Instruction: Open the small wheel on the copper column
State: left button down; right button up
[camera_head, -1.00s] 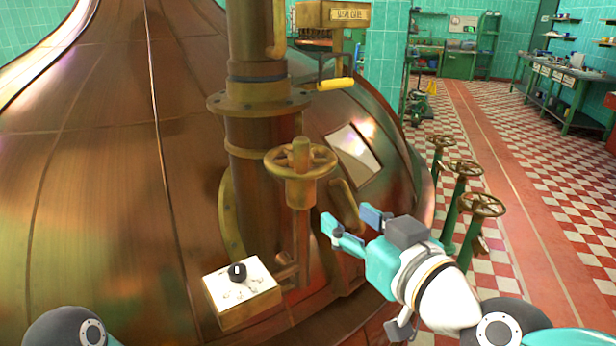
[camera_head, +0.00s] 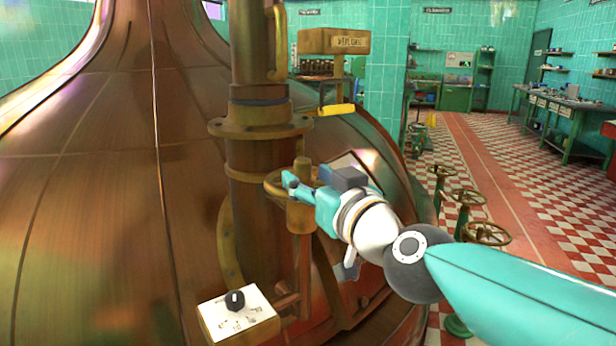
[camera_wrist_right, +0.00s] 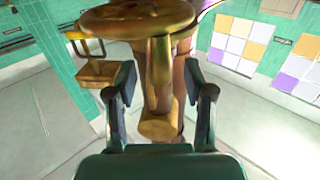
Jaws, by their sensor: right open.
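The small brass handwheel (camera_head: 272,182) stands on an upright stem in front of the copper column (camera_head: 255,170) in the head view. My right gripper (camera_head: 292,184) reaches it from the right, with its fingertips at the wheel and overlapping its right part. The gripper is open. The head view does not show whether the fingers touch the rim. My left gripper is out of view.
A white-topped box with a black knob (camera_head: 235,300) sits below the wheel. Green-posted valve wheels (camera_head: 466,197) stand at the right. The large copper kettle (camera_head: 90,200) fills the left.

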jog(key=shift+x, duration=1.5)
jog(key=shift+c, duration=0.2)
grip_shut()
